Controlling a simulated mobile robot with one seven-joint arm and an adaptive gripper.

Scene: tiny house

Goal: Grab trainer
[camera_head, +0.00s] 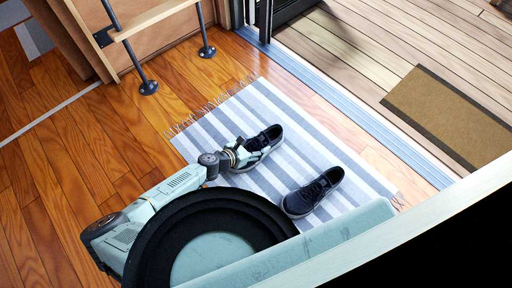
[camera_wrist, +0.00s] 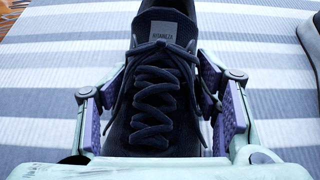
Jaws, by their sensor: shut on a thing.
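Two dark trainers with pale soles lie on a striped rug. My gripper (camera_head: 241,152) is at the upper-left trainer (camera_head: 266,138) in the head view. In the wrist view the same trainer (camera_wrist: 158,95) fills the middle, with its dark laces and a small label on the tongue. The purple pads of my gripper (camera_wrist: 158,105) press on both sides of it, shut on it. The near part of this trainer is hidden by the gripper body. The second trainer (camera_head: 313,192) lies apart to the lower right, and its edge shows at the right of the wrist view (camera_wrist: 311,42).
The grey and white striped rug (camera_head: 222,118) lies on a wooden floor (camera_head: 60,160). A ladder with dark metal feet (camera_head: 148,87) stands at the upper left. A door sill (camera_head: 340,105) leads to a deck with a brown doormat (camera_head: 450,107).

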